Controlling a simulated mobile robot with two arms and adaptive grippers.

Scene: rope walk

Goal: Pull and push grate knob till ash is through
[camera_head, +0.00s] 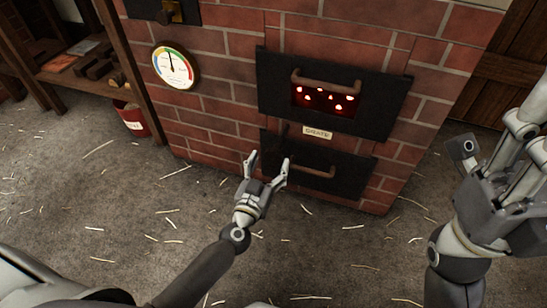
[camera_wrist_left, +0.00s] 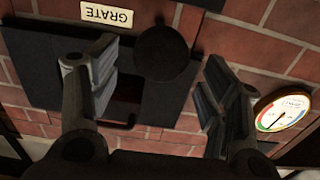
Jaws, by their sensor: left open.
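The grate knob is a dark round knob (camera_wrist_left: 162,53), seen end-on in the left wrist view beside the GRATE label (camera_wrist_left: 107,14). In the head view the knob (camera_head: 283,130) is a small dark shape left of that label (camera_head: 318,132), hard to make out. My left gripper (camera_head: 268,163) is open and empty in front of the lower dark door (camera_head: 345,177), below the knob. In the left wrist view its two fingers (camera_wrist_left: 160,88) stand apart on either side of the knob's line, not touching it. My right gripper (camera_head: 500,150) is raised at the right; its finger opening is unclear.
Red embers (camera_head: 323,98) glow in the upper firebox door (camera_head: 385,100), which has a brown handle (camera_head: 325,80). A round gauge (camera_head: 175,65) hangs on the brick wall. A wooden shelf (camera_head: 80,65) and red bucket (camera_head: 132,118) stand left. The straw-strewn floor (camera_head: 110,200) is open.

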